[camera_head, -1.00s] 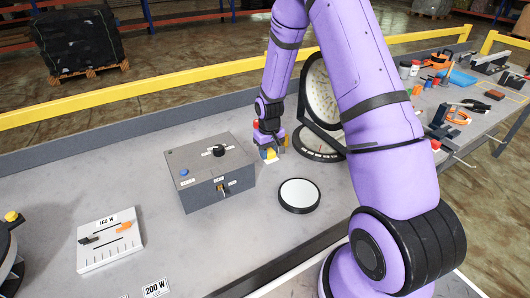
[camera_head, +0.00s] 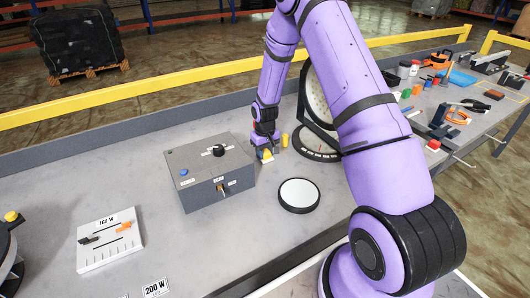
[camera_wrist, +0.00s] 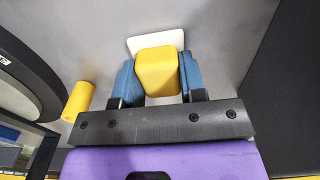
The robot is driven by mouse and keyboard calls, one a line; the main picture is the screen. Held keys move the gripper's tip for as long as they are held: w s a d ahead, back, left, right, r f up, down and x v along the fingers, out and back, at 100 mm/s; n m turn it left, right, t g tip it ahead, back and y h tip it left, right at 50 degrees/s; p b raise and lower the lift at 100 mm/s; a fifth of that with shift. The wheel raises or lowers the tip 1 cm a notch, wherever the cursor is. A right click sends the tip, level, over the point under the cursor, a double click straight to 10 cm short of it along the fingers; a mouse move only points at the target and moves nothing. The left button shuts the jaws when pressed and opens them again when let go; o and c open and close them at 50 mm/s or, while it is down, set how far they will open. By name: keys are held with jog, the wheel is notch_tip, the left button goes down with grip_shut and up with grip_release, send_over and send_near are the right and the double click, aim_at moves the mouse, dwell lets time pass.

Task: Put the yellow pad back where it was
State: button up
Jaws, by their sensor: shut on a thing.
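The yellow pad (camera_wrist: 158,72) is a rounded yellow block between the two blue fingers of my gripper (camera_wrist: 157,80), which is shut on it. The pad also shows low at my gripper (camera_head: 265,152) in the head view (camera_head: 267,156), between the grey box and the round black stand. A white square (camera_wrist: 145,43) lies on the table beside and partly behind the pad in the wrist view. I cannot tell whether the pad touches it or the table.
A yellow cylinder (camera_head: 285,140) stands close to the right of my gripper. The grey box (camera_head: 215,185) is close on the left, the round black stand (camera_head: 318,148) on the right. A white-topped disc (camera_head: 299,194) lies in front.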

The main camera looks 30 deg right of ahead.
jog(key=shift+f, duration=0.1)
jog(key=o, duration=0.9)
notch_tip(320, 180, up, 13)
notch_tip(320, 180, up, 13)
jog(key=t, duration=0.1)
send_over(265, 151)
jog(key=s+a, duration=0.3)
jog(key=s, duration=0.2)
jog(key=s+a+r+t, duration=0.3)
jog(key=s+a+r, duration=0.1)
jog(key=s+r, duration=1.3)
jog(key=s+a+t, duration=0.1)
jog(key=s+a, duration=0.1)
jog(key=s, duration=1.1)
jog(key=shift+s+r, duration=0.15)
jog(key=shift+r, duration=0.1)
